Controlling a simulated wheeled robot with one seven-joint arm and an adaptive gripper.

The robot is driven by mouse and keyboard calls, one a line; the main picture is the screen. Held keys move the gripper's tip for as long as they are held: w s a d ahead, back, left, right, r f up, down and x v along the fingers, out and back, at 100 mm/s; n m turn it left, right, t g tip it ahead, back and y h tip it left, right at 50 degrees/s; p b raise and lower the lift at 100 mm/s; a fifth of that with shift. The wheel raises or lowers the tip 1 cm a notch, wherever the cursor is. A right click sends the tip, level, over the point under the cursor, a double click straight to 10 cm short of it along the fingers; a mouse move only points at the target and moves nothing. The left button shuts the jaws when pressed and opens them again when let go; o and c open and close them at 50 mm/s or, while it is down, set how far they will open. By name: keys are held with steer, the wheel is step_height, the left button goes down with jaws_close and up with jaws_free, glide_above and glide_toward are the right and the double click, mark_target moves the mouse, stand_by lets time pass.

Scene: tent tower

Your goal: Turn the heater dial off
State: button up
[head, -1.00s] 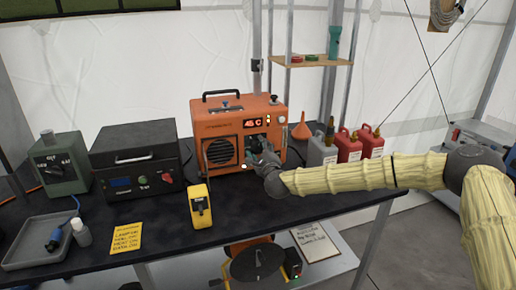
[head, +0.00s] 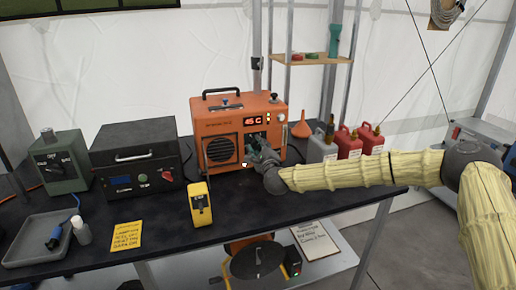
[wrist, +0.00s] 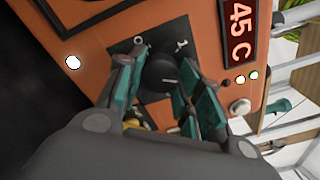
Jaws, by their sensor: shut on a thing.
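The orange heater (head: 218,122) stands on the black bench, with a lit red display reading 45 C that also shows in the wrist view (wrist: 239,30). Its black dial (wrist: 163,76) sits on a dark plate on the front panel, with a round "O" mark and a second mark above it in the wrist view. My gripper (wrist: 158,90) is at the panel with its teal fingers on either side of the dial, shut on it. In the head view my gripper (head: 256,152) hides the dial. A pale pointer line shows on the dial's face.
A yellow handheld meter (head: 200,204) stands in front of the heater. An orange funnel (head: 301,126) and red cans (head: 347,143) are to its right. A black box (head: 136,165) stands to its left.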

steer(key=shift+f, duration=0.1)
steer(key=n+b, duration=0.2)
steer(key=n, duration=0.1)
steer(key=n+b, duration=0.2)
steer(key=n, duration=0.2)
steer(key=n+b, duration=0.1)
steer(key=n, duration=0.2)
steer(key=shift+n+b, duration=0.3)
steer(key=n+b, duration=0.1)
steer(key=n, duration=0.2)
steer(key=shift+n, duration=0.4)
steer(key=n+b, duration=0.1)
steer(key=n, duration=0.3)
steer(key=shift+n+y, duration=0.3)
steer(key=shift+n, duration=0.1)
steer(key=n+b, duration=0.1)
steer(key=n, duration=0.4)
steer(key=shift+d, duration=0.1)
